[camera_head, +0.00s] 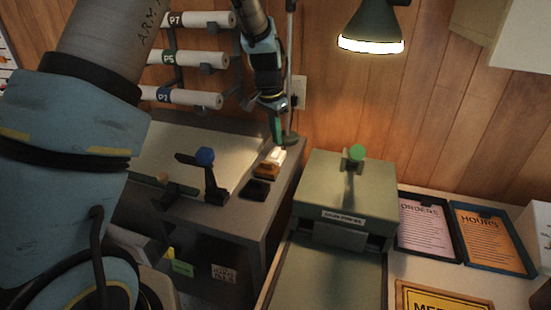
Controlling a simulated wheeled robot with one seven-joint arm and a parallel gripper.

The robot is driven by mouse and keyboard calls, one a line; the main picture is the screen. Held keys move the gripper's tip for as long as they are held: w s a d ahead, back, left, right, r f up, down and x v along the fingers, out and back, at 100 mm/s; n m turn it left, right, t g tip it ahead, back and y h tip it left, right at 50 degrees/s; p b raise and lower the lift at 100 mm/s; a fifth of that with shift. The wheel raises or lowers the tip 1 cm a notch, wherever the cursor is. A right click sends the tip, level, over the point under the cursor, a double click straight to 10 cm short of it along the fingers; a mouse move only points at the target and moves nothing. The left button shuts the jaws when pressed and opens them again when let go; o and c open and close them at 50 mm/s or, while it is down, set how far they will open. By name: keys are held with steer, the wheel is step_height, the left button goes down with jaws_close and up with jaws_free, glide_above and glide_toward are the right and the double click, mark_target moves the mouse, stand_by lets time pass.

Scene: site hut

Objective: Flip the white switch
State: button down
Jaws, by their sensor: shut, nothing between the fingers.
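A small white switch (276,156) sits near the right edge of the grey desk, at the far end of a short row. An orange-brown switch (266,171) and a black one (257,189) are in front of it. My gripper (277,142) points down with its fingers shut and empty. Its tips are just above or at the white switch; I cannot tell whether they touch. Which way the white switch is tipped is too small to tell.
A lamp pole with a round base (290,139) stands close behind my gripper. A blue-knobbed lever (205,157) rises left of the switches. A green press-like box (345,195) with a green knob stands to the right. Paper rolls (195,58) hang on the wall at left.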

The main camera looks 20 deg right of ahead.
mark_target(276, 150)
steer(key=shift+f+b, duration=0.7)
steer(key=shift+f, duration=0.45)
stand_by(0.4)
steer(key=shift+r+p, duration=2.45)
steer(key=shift+r, duration=1.15)
